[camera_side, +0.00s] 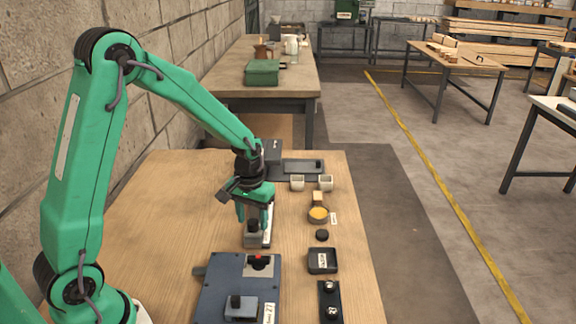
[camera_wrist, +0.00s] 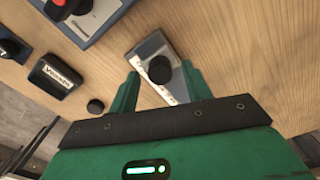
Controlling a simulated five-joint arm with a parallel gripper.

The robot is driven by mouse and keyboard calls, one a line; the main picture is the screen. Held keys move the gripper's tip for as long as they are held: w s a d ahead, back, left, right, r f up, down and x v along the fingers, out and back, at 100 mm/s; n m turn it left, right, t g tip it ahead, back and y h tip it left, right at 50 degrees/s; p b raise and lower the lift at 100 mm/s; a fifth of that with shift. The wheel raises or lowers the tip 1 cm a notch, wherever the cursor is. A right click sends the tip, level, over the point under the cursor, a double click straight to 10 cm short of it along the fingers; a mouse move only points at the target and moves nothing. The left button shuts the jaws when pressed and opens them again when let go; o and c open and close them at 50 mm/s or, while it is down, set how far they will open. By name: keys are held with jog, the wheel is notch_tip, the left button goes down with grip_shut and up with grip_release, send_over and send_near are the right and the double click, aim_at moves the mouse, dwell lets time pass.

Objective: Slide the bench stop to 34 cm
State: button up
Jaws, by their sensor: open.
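The bench stop (camera_side: 252,236) is a grey block with a black knob on a pale flat rail (camera_side: 267,231) on the wooden table. In the wrist view, the black knob (camera_wrist: 160,69) shows on the pale rail (camera_wrist: 146,48). Any scale marks are too small to read. My gripper (camera_side: 253,219) points down at the stop with its green fingers apart. In the wrist view, the knob lies between the fingertips of my gripper (camera_wrist: 158,80), with gaps on both sides. I cannot tell whether the fingertips are down at the knob's height.
A blue box (camera_side: 232,276) with a red button stands in front of the rail. Bare wood (camera_side: 160,215) lies to the left.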

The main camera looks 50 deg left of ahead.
jog(key=shift+f, duration=0.2)
grip_shut()
jog(key=shift+w+a+r, duration=0.1)
jog(key=shift+w+a, duration=4.35)
jog(key=shift+w, duration=0.1)
grip_release()
jog(key=shift+s, duration=0.1)
